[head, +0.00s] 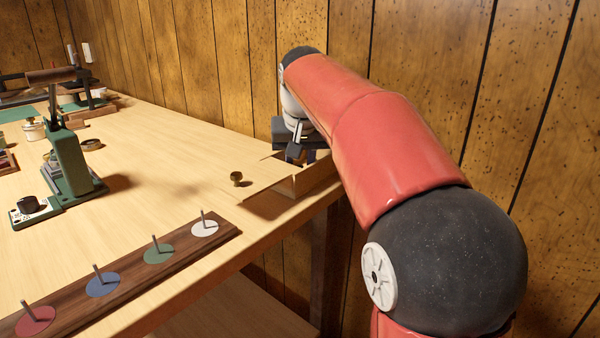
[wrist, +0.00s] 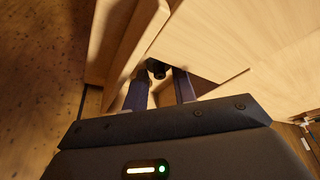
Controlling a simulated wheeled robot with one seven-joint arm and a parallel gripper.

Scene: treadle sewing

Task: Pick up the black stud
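A small dark round thing, probably the black stud (wrist: 157,69), shows in the wrist view inside a narrow opening in pale wood. It sits just beyond and between the tips of my gripper (wrist: 160,76). The two fingers are apart, with a gap between them, and nothing is seen held. In the head view my gripper (head: 296,154) points down into a pale wooden box (head: 318,178) at the table's far right corner. The stud is hidden there by the box and my arm.
A dark wood strip (head: 130,262) with colored discs and pegs lies in front. A green press (head: 70,165) stands left. The wood-paneled wall (head: 225,60) is close behind.

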